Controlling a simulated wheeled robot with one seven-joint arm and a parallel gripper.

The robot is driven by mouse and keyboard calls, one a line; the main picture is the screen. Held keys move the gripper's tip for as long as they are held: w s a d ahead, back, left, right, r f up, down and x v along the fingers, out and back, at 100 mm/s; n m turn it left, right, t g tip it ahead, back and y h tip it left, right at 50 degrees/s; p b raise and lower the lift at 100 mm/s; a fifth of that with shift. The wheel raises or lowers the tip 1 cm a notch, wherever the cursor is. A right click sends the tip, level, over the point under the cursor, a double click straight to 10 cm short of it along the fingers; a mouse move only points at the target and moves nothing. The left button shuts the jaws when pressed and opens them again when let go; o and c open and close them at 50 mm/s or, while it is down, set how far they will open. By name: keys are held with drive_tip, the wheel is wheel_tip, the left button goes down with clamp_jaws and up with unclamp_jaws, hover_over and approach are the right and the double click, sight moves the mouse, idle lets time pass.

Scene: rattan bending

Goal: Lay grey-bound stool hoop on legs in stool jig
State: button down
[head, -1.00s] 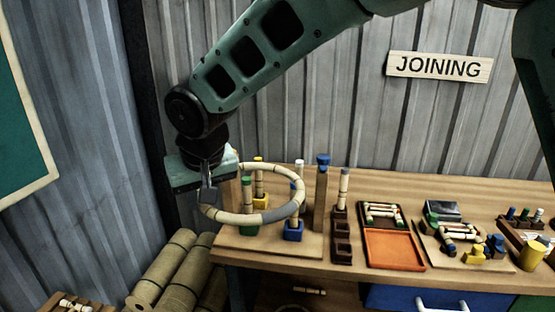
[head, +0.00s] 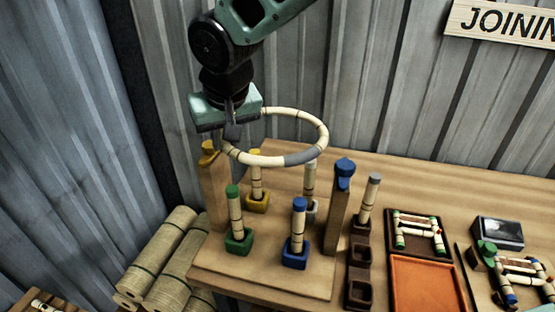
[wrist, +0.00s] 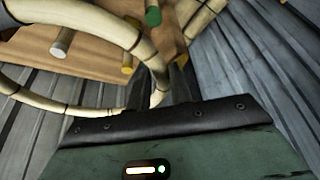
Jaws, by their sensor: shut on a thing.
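The cane hoop (head: 322,131) has a grey binding on its front right and is held roughly level above the stool jig (head: 262,281). My gripper (head: 231,128) is shut on the hoop's left side; the hoop also shows close up in the wrist view (wrist: 130,32). Below it, upright legs stand in coloured sockets: a green-topped leg (head: 236,211), a yellow-topped leg (head: 256,176), a blue-topped leg (head: 298,228) and a pale-topped leg (head: 310,180). The hoop is clear of the leg tops. Two wooden posts flank them, one with a yellow top (head: 212,185), one with a blue top (head: 339,205).
A dark socket rack (head: 359,256) holding a grey-topped stick (head: 370,194) stands right of the jig. Further right are an orange tray (head: 424,283) and a dark tray (head: 396,216) with a small cane frame. Cane rolls (head: 160,255) lie left of the bench, near the metal wall.

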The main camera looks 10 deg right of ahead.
sight(233, 151)
wheel_tip(233, 151, down, 10)
drive_tip(key=p, duration=0.3)
drive_tip(key=shift+w+d, duration=0.1)
drive_tip(key=shift+w, duration=0.05)
drive_tip(key=c, duration=1.3)
unclamp_jaws()
drive_tip(key=shift+o, duration=0.2)
drive_tip(key=shift+r, duration=0.15)
drive_tip(key=b+v, duration=0.3)
drive_tip(key=v, duration=0.8)
drive_tip(key=shift+r, duration=0.4)
drive_tip(key=s+d+f+n+g, duration=0.2)
drive_tip(key=s+d+f, duration=0.1)
drive_tip(key=s+d, duration=0.5)
drive_tip(key=s+d+f+n+g+h, duration=0.1)
drive_tip(key=s+d+f+g, duration=0.1)
drive_tip(key=s+d, duration=0.6)
drive_tip(key=s+f, duration=0.1)
drive_tip(key=s, duration=0.5)
drive_tip(key=shift+f+n, duration=0.25)
drive_tip(key=shift+n, duration=0.15)
drive_tip(key=shift+s+f, duration=0.1)
